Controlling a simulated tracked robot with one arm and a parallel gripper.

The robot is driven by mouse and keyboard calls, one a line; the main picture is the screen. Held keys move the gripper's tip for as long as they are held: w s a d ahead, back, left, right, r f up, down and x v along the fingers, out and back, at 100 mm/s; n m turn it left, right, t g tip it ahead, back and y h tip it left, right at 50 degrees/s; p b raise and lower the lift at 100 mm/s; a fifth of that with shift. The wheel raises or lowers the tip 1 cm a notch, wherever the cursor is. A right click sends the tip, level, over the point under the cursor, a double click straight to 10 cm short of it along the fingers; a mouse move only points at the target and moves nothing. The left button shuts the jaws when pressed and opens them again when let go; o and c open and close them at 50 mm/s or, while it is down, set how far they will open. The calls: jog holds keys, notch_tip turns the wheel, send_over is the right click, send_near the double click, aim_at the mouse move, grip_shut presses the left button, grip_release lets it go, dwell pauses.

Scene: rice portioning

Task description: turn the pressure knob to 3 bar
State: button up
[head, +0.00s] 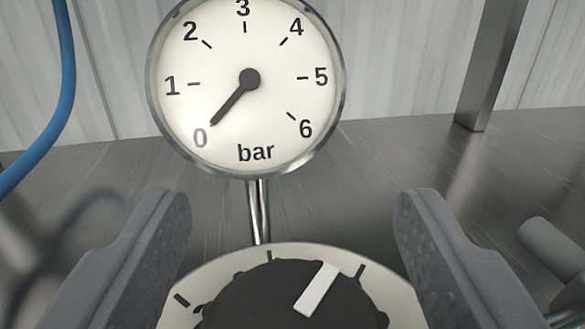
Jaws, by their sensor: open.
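The pressure gauge (246,112) has a round white dial marked 0 to 6 bar, upright on a thin metal stem. Its dark needle points at 0. Below it, at the bottom of the picture, is the dark pressure knob (262,297) on a pale round plate with dark tick marks. The knob's white pointer line tilts up and to the right. My gripper (291,225) is open, with one grey finger to the left of the knob and one to the right, both apart from it. The lower part of the knob is cut off by the frame.
A blue hose (60,95) hangs at the left edge. A metal post (490,65) stands at the back right on the brushed metal surface (380,165). A grey cylindrical part (550,248) sits at the right edge. A pale panelled wall closes the back.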

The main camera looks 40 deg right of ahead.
jog(key=shift+w+d, duration=0.2)
jog(key=c, duration=1)
jog(key=shift+o, duration=0.2)
